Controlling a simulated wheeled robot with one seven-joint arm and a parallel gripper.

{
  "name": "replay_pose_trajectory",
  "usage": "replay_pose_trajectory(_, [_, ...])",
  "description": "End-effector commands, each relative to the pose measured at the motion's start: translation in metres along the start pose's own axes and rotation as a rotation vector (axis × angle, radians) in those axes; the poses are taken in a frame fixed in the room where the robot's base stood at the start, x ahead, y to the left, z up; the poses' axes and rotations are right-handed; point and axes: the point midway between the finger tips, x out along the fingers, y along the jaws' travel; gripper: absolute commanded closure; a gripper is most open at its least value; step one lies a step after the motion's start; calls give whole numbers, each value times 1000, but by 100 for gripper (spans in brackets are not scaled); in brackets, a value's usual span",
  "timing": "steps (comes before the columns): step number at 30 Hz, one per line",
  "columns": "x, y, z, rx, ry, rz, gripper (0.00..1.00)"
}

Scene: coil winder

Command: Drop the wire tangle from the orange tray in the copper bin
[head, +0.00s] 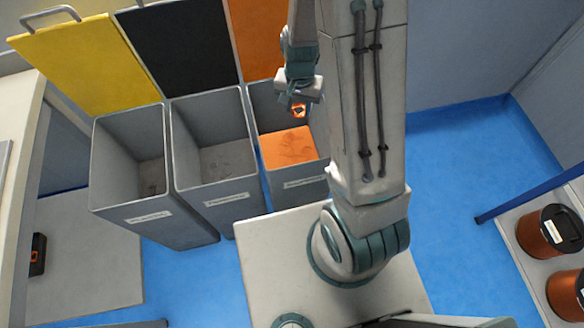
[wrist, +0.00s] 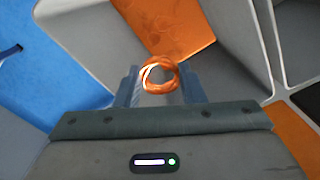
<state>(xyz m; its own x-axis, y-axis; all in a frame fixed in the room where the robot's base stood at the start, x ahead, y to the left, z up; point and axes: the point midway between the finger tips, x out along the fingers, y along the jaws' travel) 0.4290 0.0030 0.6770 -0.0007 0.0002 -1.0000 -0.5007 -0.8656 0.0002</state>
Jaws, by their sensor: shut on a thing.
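My gripper (head: 300,97) is over the rightmost open bin (head: 306,190), the one with the orange lid and an orange bottom. It is shut on a small orange copper wire tangle (head: 298,111). In the wrist view the tangle (wrist: 159,75) is a ring-like coil held between the fingertips, above the bin's orange bottom (wrist: 170,28). The tangle hangs at about the bin's mouth; its exact height is hard to tell. The orange tray cannot be made out in either view.
Two more grey bins, with black (head: 180,45) and yellow (head: 85,65) lids raised, stand to the left. A shelf with copper-coloured spools (head: 548,230) is at the right. Blue floor (head: 450,165) lies open between. A bench edge (head: 20,130) is at far left.

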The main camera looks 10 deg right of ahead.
Motion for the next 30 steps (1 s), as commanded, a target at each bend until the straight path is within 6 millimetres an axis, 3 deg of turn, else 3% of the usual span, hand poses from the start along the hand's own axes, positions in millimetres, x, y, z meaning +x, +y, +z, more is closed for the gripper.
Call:
replay_pose_trajectory(1, [12,0,0,0,0,0,86])
replay_pose_trajectory(4, [20,0,0,0,1,0,86])
replay_pose_trajectory(14, [23,0,0,-1,1,0,86])
replay_pose_trajectory(15, [23,0,0,-1,1,0,61])
replay_pose_trajectory(18, [23,0,0,-1,0,0,39])
replay_pose_trajectory(26, [22,0,0,-1,1,0,39])
replay_pose_trajectory(30, [11,0,0,-1,1,-1,39])
